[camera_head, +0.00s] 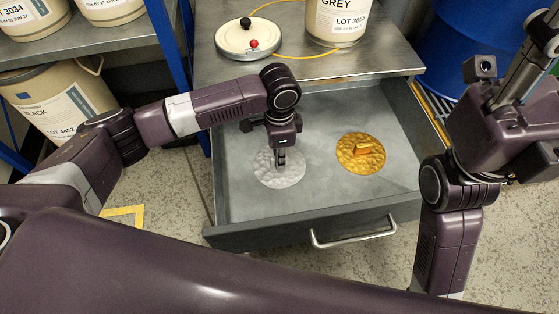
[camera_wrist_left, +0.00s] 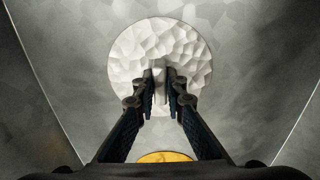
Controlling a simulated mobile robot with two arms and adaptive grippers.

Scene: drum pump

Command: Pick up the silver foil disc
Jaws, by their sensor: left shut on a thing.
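The silver foil disc (camera_head: 290,174) lies in the open drawer, on the left part of its floor; it looks round, pale and dimpled. In the left wrist view the disc (camera_wrist_left: 140,50) has a small upright tab (camera_wrist_left: 160,85) near its middle. My left gripper (camera_head: 281,160) points down over the disc and is shut on this tab; its fingers (camera_wrist_left: 160,88) stand on both sides of it. I cannot tell whether the disc is lifted off the drawer floor. My right gripper does not show clearly; my right arm is at the right edge.
A gold foil disc (camera_head: 368,165) with a raised tab lies to the right in the same drawer (camera_head: 300,232). The drawer's walls and front handle (camera_head: 353,234) surround the discs. Above stands a bench with a white lid (camera_head: 247,42) and a bucket labelled GREY (camera_head: 338,20).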

